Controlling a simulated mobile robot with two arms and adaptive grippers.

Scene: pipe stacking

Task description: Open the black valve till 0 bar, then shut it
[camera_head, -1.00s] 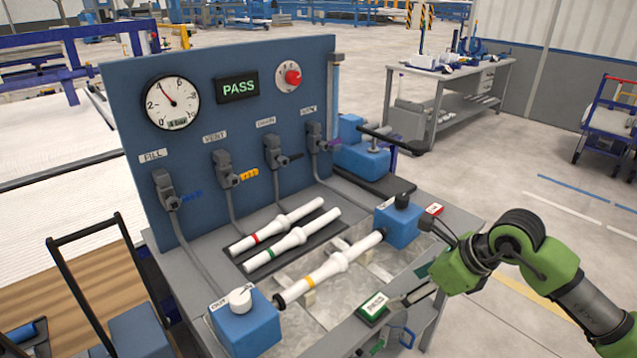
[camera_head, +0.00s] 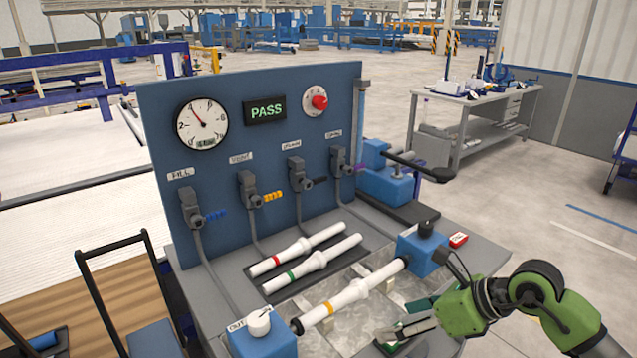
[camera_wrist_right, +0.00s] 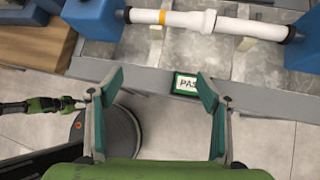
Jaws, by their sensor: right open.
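The black valve (camera_head: 320,181) is the third of the panel's row of valves, under a label that seems to read DRAIN. Its black handle sticks out to the right. The round gauge (camera_head: 202,124) is at the panel's upper left; its needle points up-left, near 4. My right gripper (camera_head: 394,322) is open and empty by the front edge of the bench, well below and right of the black valve.
A white pipe with a yellow band (camera_head: 352,294) spans two blue blocks in front of the panel. Two more pipes (camera_head: 300,250) lie behind it. Blue (camera_head: 214,215) and yellow (camera_head: 270,197) handles flank the black one's left.

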